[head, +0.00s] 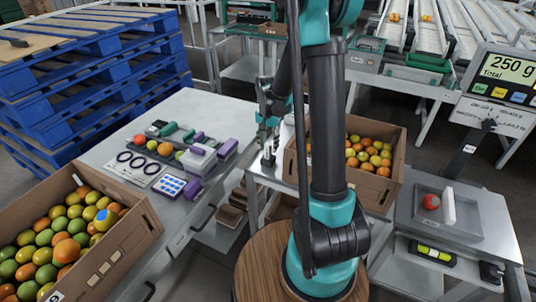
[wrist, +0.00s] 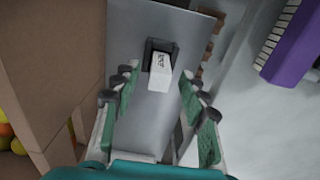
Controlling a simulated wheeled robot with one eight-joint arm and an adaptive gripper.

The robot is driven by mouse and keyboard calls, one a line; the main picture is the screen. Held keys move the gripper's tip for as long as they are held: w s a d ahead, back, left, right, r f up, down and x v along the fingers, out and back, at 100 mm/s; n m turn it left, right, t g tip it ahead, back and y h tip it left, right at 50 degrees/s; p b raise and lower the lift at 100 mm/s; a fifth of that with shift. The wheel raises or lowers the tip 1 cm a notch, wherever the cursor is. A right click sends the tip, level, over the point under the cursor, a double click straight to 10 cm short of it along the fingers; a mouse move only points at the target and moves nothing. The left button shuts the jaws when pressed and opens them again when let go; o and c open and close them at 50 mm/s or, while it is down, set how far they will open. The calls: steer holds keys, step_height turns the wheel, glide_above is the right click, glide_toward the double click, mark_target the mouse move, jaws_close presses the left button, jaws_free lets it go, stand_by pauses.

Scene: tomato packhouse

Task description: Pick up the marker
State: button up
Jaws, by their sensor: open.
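A small white block-like thing with dark print (wrist: 161,87) and a dark grey end lies below my gripper in the wrist view, on a narrow grey metal surface (wrist: 137,30). I cannot tell for certain that it is the marker. My gripper (wrist: 158,108) is open, with a finger on each side of the view and the white thing seen between them, apparently untouched. In the head view my gripper (head: 268,140) points down over the grey stand between the worktable and a tomato box. The white thing is hard to make out there.
A cardboard box of tomatoes (head: 386,188) stands close beside my gripper; its wall (wrist: 55,60) fills the wrist view's left. A purple-handled thing (wrist: 297,40) lies at upper right. The worktable (head: 115,150) holds several tools. A scale tray (head: 463,229) holds a tomato and a white thing.

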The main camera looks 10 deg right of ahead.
mark_target(268, 153)
steer(key=shift+f, duration=1.4)
jaws_close()
